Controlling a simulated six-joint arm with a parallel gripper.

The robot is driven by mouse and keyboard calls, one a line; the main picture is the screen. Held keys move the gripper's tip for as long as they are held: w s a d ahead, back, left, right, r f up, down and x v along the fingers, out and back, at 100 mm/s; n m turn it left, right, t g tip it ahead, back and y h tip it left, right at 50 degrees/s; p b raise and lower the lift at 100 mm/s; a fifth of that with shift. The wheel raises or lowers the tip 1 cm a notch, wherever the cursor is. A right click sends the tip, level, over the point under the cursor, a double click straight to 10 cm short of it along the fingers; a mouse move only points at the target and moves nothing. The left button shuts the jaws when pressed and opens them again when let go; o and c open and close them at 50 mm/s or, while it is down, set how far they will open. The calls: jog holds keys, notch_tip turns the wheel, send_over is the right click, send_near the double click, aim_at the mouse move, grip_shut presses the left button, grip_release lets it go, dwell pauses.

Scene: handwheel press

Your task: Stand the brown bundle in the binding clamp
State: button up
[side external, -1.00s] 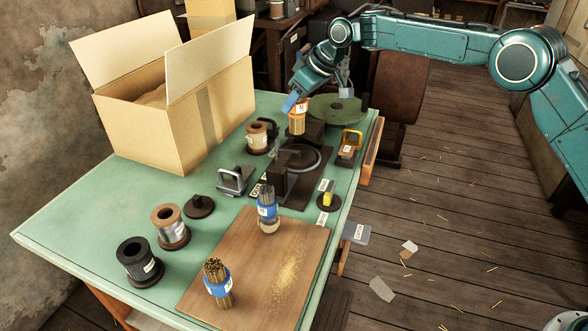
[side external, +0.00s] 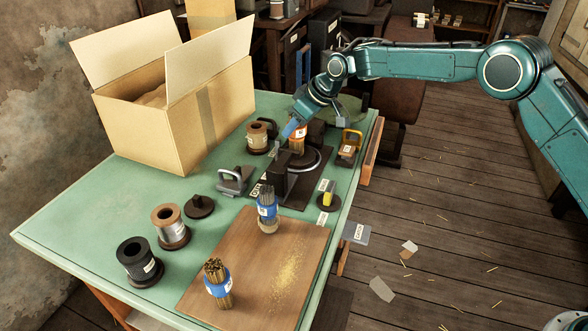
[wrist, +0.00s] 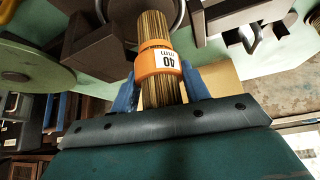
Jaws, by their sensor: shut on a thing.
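The brown bundle, a sheaf of thin sticks with an orange band and a white "40 mm" label, is in my gripper (side external: 293,130). In the wrist view the bundle (wrist: 158,62) sits between the blue fingertips of my gripper (wrist: 160,92). In the side view the bundle (side external: 298,140) looks upright, just behind the dark clamp (side external: 280,180) with its round ring. The clamp's dark block and ring also show in the wrist view (wrist: 95,45). The bundle's lower end is hidden in the side view, so I cannot tell whether it touches anything.
Two blue-banded bundles stand on a wooden board (side external: 250,270) in front. Wire spools (side external: 138,260) stand at the left, and a large open carton (side external: 165,115) at the back left. A grey-handled block (side external: 235,180) and a yellow-handled block (side external: 349,147) flank the clamp. A green disc lies behind.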

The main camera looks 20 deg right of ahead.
jog(key=shift+f, duration=0.6)
jog(key=shift+f, duration=0.15)
jog(key=o, duration=1)
jog(key=shift+v, duration=6.15)
